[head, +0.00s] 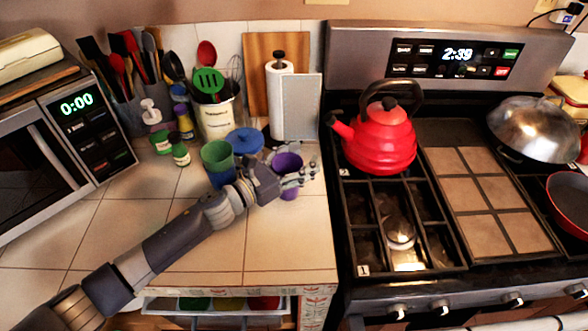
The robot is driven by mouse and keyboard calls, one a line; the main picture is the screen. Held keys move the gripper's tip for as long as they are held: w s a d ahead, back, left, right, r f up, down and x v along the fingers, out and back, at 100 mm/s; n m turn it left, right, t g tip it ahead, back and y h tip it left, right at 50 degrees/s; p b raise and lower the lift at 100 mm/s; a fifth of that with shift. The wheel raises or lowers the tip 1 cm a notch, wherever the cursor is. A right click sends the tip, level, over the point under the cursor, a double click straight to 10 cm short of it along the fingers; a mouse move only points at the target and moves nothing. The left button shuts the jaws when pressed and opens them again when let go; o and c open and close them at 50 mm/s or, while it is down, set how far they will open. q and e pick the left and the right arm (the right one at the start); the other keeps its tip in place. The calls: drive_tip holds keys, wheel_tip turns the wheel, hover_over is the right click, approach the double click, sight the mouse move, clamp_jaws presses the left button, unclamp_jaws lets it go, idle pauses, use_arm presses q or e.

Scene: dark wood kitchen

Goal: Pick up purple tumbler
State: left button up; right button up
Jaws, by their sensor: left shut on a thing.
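The purple tumbler (288,163) stands on the tiled counter, just left of the stove. My left arm reaches in from the lower left. My left gripper (300,178) is shut on the purple tumbler, with its fingers across the tumbler's middle. The fingers hide part of its side, while its rim and lower part show. I cannot tell whether its base touches the counter. My right gripper does not show.
A paper towel roll (279,95) is behind. The stove holds a red kettle (381,138). The front counter tiles (285,240) are clear.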

use_arm(q)
drive_tip(key=shift+r, duration=0.45)
wheel_tip(320, 180, up, 3)
drive_tip(key=shift+f, duration=0.2)
drive_tip(key=s, duration=0.5)
drive_tip(key=s+a+r+b, duration=0.1)
drive_tip(key=s, duration=1)
drive_tip(key=shift+a+r, duration=0.15)
drive_tip(key=shift+r, duration=0.1)
drive_tip(key=shift+c, duration=0.2)
drive_tip(key=a+n+t+y, duration=0.7)
drive_tip(key=a+n+y, duration=0.5)
drive_tip(key=a, duration=0.8)
drive_tip(key=w+d+r+m+g+h+p, duration=0.2)
drive_tip(key=w+d+r+m+h+p, duration=0.25)
drive_tip(key=w+d+r+m, duration=0.4)
drive_tip(key=w+a+r+n+h+p, duration=0.15)
drive_tip(key=w+a+r, duration=0.25)
drive_tip(key=w+r, duration=0.4)
wheel_tip(320, 180, down, 11)
drive_tip(key=w+b, duration=0.1)
drive_tip(key=shift+w+a+h, duration=0.3)
